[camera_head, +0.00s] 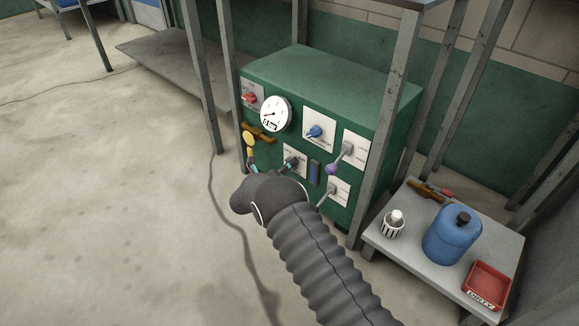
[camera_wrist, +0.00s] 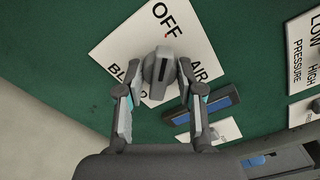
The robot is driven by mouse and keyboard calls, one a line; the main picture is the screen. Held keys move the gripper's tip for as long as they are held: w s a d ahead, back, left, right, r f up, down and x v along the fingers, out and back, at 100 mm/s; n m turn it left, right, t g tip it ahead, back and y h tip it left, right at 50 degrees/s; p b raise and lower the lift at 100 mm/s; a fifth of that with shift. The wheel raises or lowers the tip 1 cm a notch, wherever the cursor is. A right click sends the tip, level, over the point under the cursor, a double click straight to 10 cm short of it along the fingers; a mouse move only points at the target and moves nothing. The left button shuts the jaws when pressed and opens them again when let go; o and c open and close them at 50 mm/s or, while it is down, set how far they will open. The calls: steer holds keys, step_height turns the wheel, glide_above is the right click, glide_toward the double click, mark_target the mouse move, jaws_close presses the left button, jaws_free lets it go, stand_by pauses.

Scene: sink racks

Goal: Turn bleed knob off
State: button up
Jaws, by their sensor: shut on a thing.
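The bleed knob (camera_wrist: 160,72) is a grey knob with a dark slot on a white plate (camera_wrist: 120,45) marked OFF, AIR and a partly covered word starting with BL. In the wrist view my gripper (camera_wrist: 155,82) has one finger on each side of the knob and is shut on it. The slot runs roughly up and down in this view, below the word OFF. In the head view the gripper (camera_head: 272,166) reaches the lower left of the green panel's front, at the white plate (camera_head: 294,153), and partly hides it.
The green box (camera_head: 330,82) also carries a gauge (camera_head: 274,114), a red knob (camera_head: 249,98), a blue knob (camera_head: 314,132) and a lever with a purple ball (camera_head: 331,169). A metal post (camera_head: 385,130) stands close at its right. A side table holds a blue jug (camera_head: 452,236) and a red tray (camera_head: 487,284).

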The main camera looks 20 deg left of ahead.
steer(key=shift+d, duration=0.1)
steer(key=o, duration=1.2)
steer(key=shift+w, duration=0.1)
steer(key=shift+c, duration=0.2)
steer(key=v, duration=1.2)
steer(key=shift+f+m, duration=0.1)
steer(key=shift+m, duration=0.2)
